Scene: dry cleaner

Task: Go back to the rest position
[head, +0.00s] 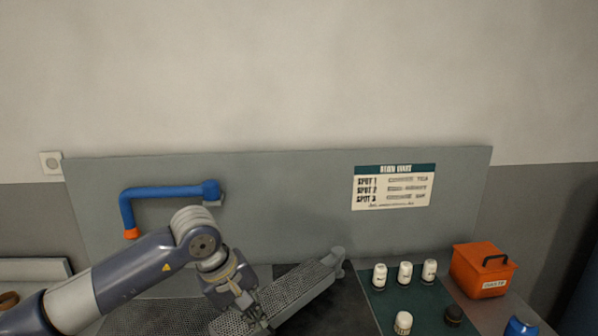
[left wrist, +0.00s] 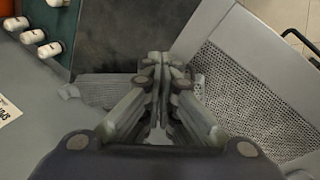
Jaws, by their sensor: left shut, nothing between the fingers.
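My left gripper (head: 240,302) comes in from the left in the head view, over the grey perforated work surface. In the left wrist view my left gripper (left wrist: 163,68) has its fingers together with nothing between them. A grey perforated arm-shaped board (head: 302,290) lies beside and behind the gripper in the head view. Whether the gripper touches it, I cannot tell. My right gripper is in neither view.
An orange bin (head: 480,272) stands beyond. A blue pipe (head: 165,192) juts from the back panel (head: 290,190), which bears a chart (head: 394,187).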

